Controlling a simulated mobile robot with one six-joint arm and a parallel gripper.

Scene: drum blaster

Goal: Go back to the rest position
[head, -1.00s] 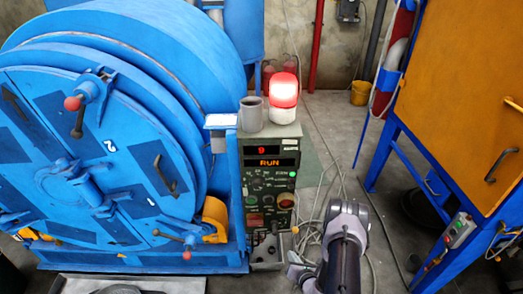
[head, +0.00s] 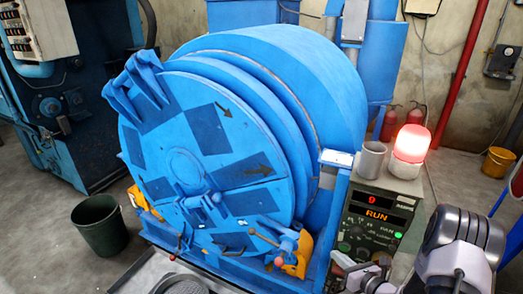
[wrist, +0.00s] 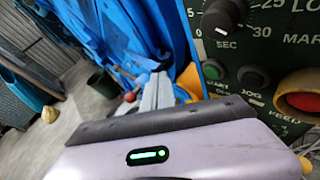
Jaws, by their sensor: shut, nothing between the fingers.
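My gripper (wrist: 157,92) is shut and empty; its grey fingers show beyond the pale housing with a green light. In the head view my gripper (head: 366,275) is at the bottom right, close in front of the control panel (head: 377,216), and covers its lower part. The panel display reads "9" and "RUN". In the wrist view the panel's knobs and a red button (wrist: 301,101) are close on the right. The blue drum machine (head: 215,150) stands left of the panel with its round door shut.
A red-and-white beacon (head: 409,150) is lit on the panel top beside a grey cup (head: 372,160). A dark bin (head: 100,224) stands on the floor at the left. A grey tray (head: 160,268) lies before the drum. Floor is open around the bin.

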